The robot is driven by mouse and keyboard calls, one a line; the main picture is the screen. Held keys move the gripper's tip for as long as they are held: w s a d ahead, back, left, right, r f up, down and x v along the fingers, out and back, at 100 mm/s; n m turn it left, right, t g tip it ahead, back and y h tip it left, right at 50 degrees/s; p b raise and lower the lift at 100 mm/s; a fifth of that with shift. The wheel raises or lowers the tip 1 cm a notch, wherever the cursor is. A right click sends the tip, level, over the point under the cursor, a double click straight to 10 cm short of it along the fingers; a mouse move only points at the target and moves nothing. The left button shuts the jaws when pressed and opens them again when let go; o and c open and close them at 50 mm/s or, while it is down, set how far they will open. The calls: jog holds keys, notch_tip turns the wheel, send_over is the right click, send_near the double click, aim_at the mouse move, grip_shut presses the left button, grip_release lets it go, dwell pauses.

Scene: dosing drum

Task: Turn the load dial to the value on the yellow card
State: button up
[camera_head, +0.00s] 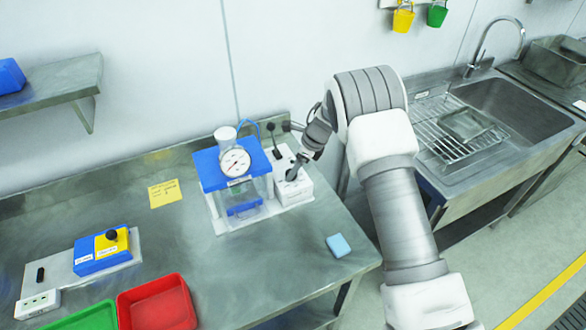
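A yellow card (165,193) lies on the steel bench, left of a dosing unit (208,170) with a blue top and a clear body. The marks on the card are too small to read. A round white dial face (235,163) with a needle sits tilted on the unit; its value is unreadable. A white box (296,190) stands at the unit's right. My gripper (292,175) reaches down onto the top of this box from the upper right. Its fingertips are small and dark; I cannot tell whether they hold a knob there.
A blue-and-yellow box with a black knob (111,235) sits on a plate at left. Red (158,304) and green (88,318) trays lie at the front. A light-blue block (338,245) is near the right edge. Black plugs and cables are behind the unit. The middle bench is clear.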

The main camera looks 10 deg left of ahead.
jog(key=shift+x, duration=0.95)
grip_shut()
